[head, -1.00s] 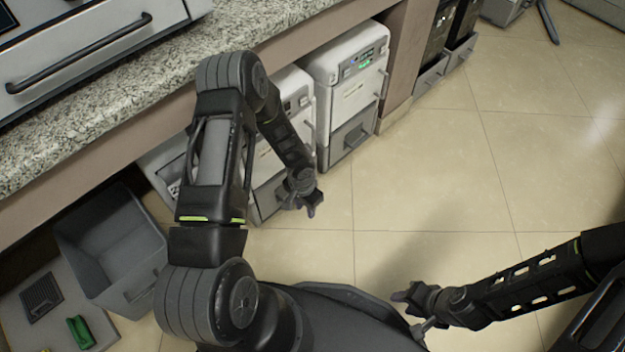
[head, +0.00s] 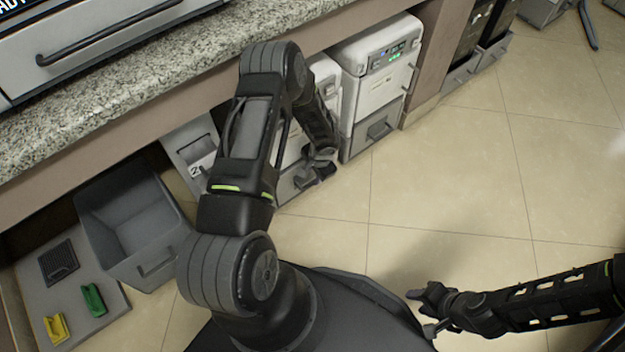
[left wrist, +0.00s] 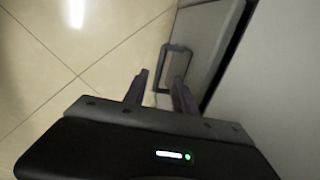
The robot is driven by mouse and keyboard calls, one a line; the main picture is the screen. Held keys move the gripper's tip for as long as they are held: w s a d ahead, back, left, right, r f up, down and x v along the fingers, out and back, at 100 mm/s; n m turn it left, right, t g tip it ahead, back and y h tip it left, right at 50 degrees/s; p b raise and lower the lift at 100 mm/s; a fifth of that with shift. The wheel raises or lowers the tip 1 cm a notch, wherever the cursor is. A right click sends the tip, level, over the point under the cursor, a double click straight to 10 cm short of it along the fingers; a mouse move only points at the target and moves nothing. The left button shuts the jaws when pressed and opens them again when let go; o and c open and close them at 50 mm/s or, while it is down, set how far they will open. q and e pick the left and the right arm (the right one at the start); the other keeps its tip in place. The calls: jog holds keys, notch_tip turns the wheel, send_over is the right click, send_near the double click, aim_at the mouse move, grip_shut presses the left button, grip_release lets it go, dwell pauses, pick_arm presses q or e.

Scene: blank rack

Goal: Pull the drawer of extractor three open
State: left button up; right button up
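White extractors with grey drawers stand under the counter. My left gripper (head: 322,174) is low in front of the middle extractor (head: 326,78), whose grey drawer (head: 298,184) is partly hidden by my arm. In the left wrist view a dark loop handle (left wrist: 174,62) stands out from a grey drawer front (left wrist: 204,36), just beyond the fingertips. My left fingers (left wrist: 160,84) are apart with nothing between them, and I see no clear contact with the handle. I cannot read which extractor is number three. My right gripper (head: 424,312) is open and empty above the floor.
Another extractor (head: 376,72) with a shut drawer (head: 374,130) stands to the right. A grey bin (head: 135,225) and a board with green (head: 93,300) and yellow (head: 56,328) handled pieces lie left. The granite counter (head: 130,95) overhangs.

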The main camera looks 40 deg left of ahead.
aim_at(311, 182)
pick_arm(q)
jog(key=f, duration=0.2)
jog(key=a+f+b, duration=0.1)
jog(key=f, duration=0.1)
jog(key=shift+w+f, duration=0.15)
jog(key=shift+f, duration=0.2)
jog(key=shift+c, duration=0.2)
grip_shut()
dwell(0.9)
